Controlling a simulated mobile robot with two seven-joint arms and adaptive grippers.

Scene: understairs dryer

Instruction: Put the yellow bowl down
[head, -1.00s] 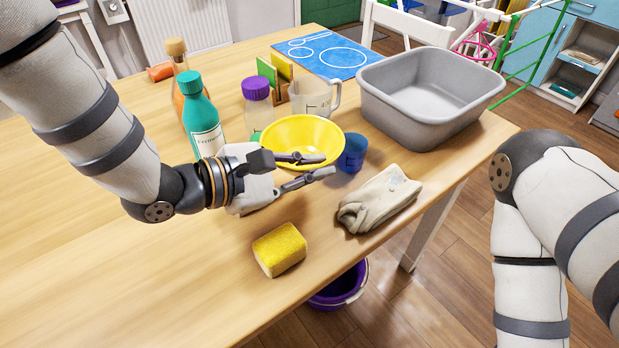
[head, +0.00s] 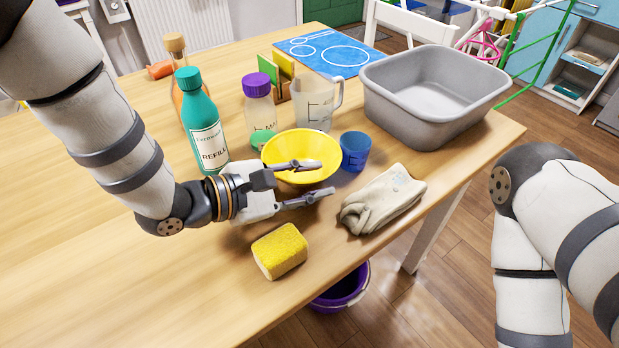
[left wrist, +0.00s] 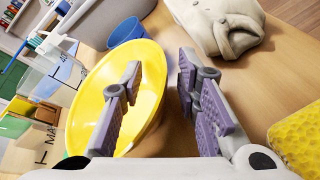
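The yellow bowl (head: 301,147) stands upright on the wooden table (head: 110,240), left of the blue cup (head: 355,150). My left gripper (head: 326,179) is open at the bowl's near side. In the left wrist view its fingers (left wrist: 165,95) are spread apart, one over the inside of the bowl (left wrist: 88,100) and one outside its rim. A gap shows between the rim and the outer finger. The gripper hides part of the bowl's near side. My right gripper is out of view; only parts of the right arm show.
A yellow sponge (head: 280,251) and a folded cloth (head: 383,199) lie in front. A green bottle (head: 203,125), purple-capped jar (head: 258,105), clear jug (head: 312,105) and grey basin (head: 433,95) stand around the bowl. A purple bucket (head: 342,290) is below the table. The table's left side is clear.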

